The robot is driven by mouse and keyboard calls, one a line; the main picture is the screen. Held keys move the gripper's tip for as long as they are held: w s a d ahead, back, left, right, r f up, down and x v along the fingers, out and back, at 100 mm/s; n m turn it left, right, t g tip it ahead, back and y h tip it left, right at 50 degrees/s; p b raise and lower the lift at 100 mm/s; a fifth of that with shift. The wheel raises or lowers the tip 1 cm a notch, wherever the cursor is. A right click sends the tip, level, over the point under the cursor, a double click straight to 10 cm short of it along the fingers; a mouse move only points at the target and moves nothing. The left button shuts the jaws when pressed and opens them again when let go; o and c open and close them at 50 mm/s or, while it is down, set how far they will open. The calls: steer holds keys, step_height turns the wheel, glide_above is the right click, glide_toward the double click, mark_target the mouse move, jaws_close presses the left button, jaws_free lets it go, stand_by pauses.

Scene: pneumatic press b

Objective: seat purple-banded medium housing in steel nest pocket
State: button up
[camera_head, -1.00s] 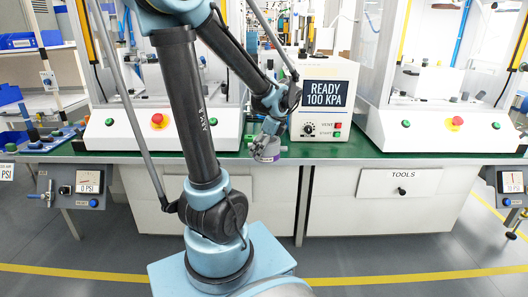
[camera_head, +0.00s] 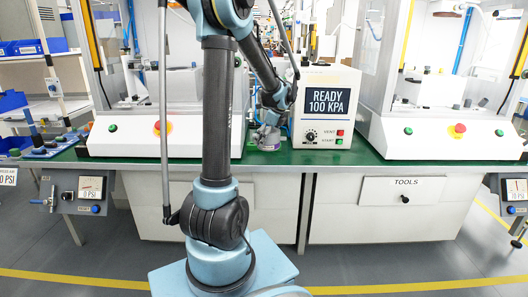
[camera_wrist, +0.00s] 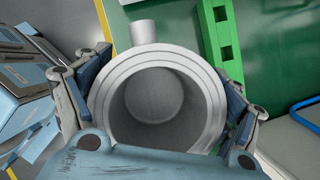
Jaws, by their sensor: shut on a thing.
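The purple-banded medium housing (camera_head: 268,147) is a grey cylinder low in my gripper (camera_head: 266,130), over the green bench in the head view. In the wrist view my gripper (camera_wrist: 157,97) has its fingers against both sides of the housing (camera_wrist: 157,56). I look down into its round open bore, and a short side port sticks out at the top. The purple band is hidden in the wrist view. I cannot tell whether the housing's bottom touches the bench. I cannot make out the steel nest pocket in either view.
A press controller (camera_head: 326,104) reading READY 100 KPA stands just right of my gripper. Press stations flank it, with a white base (camera_head: 160,138) at left and another (camera_head: 430,132) at right. A green slotted rail (camera_wrist: 220,35) lies beside the housing on the green bench (camera_wrist: 270,50).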

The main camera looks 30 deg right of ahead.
steer(key=shift+w+d, duration=0.45)
steer(key=shift+w, duration=0.35)
step_height(320, 180, down, 2)
steer(key=shift+w, duration=0.1)
steer(key=shift+w+d+f, duration=0.15)
steer(key=shift+f, duration=2.15)
steer(key=o, duration=1.4)
steer(key=shift+f, duration=0.15)
steer(key=shift+o, duration=0.2)
